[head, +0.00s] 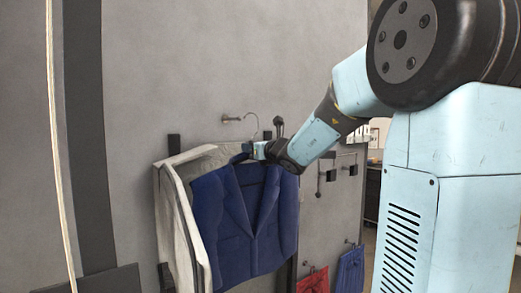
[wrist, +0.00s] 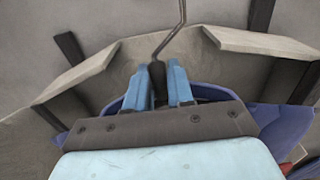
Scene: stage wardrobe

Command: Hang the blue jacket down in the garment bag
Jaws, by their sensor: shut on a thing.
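The blue jacket (head: 240,222) hangs upright in front of the open garment bag (head: 172,220), a pale bag on the grey wall. My gripper (head: 258,151) is shut at the jacket's collar, on its hanger (head: 240,157). In the wrist view my gripper (wrist: 159,82) has its two blue fingers around a dark upright part, with the jacket (wrist: 285,130) spreading out on both sides below. The bag's open flaps (wrist: 80,75) stand out left and right. A thin metal hook rises above the fingers. I cannot tell whether the hook rests on anything.
A wall peg (head: 230,119) is above the bag. Dark wall hooks (head: 327,176) are to the right, with a red garment (head: 313,281) and a blue garment (head: 350,270) hanging lower right. A pale cord (head: 56,130) runs down the left side.

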